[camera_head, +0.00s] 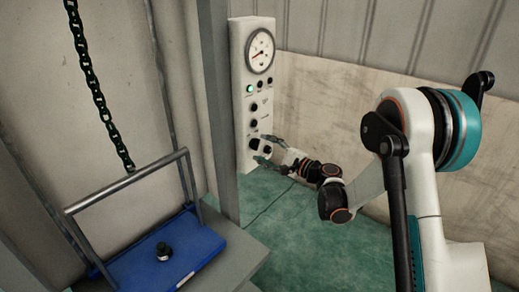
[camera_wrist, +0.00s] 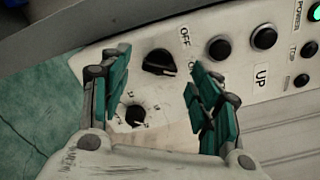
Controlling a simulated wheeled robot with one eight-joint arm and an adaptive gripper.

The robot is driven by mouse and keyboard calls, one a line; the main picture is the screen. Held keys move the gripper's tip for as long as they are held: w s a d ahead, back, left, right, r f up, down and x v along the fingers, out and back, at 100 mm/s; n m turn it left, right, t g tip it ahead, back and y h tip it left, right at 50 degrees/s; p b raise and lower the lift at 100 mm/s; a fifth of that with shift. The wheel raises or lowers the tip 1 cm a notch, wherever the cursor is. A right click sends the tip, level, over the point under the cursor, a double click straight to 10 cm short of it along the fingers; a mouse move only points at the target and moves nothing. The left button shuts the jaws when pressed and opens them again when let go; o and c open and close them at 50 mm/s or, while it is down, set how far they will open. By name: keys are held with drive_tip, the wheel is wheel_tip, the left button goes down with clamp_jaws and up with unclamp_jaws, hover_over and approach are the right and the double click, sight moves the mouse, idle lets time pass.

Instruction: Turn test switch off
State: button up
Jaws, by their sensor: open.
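The control panel (camera_head: 240,95) stands upright against the wall in the head view. In the wrist view, a black rotary switch (camera_wrist: 158,62) sits beside the word OFF and a second label partly hidden by a finger. Its ridge seems to point toward that second label. A second dark knob (camera_wrist: 135,115) sits nearer to me; its markings are too small to read. I cannot tell from a label which one is the test switch. My gripper (camera_head: 262,149) is open at the panel's lower part. In the wrist view its green-padded fingers (camera_wrist: 160,98) are apart, on either side of the knobs, holding nothing.
Black push buttons (camera_wrist: 218,47) sit beside the switch, one labelled UP. A green POWER light (camera_head: 250,89) is lit below the round gauge (camera_head: 260,51). A metal post (camera_head: 217,110) stands left of the panel. A blue plate (camera_head: 150,262) with a handle and a hanging chain (camera_head: 98,95) are at left.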

sight(258, 146)
drive_tip(key=shift+x, duration=1.5)
drive_tip(key=c, duration=1)
drive_tip(key=shift+c, duration=0.4)
drive_tip(key=shift+b, duration=0.3)
drive_tip(key=n+b, duration=0.2)
drive_tip(key=n, duration=0.4)
drive_tip(key=shift+f, duration=0.2)
drive_tip(key=n+b, duration=0.1)
drive_tip(key=n, duration=0.4)
drive_tip(key=shift+n, duration=0.4)
drive_tip(key=shift+o, duration=0.2)
drive_tip(key=shift+c, duration=0.2)
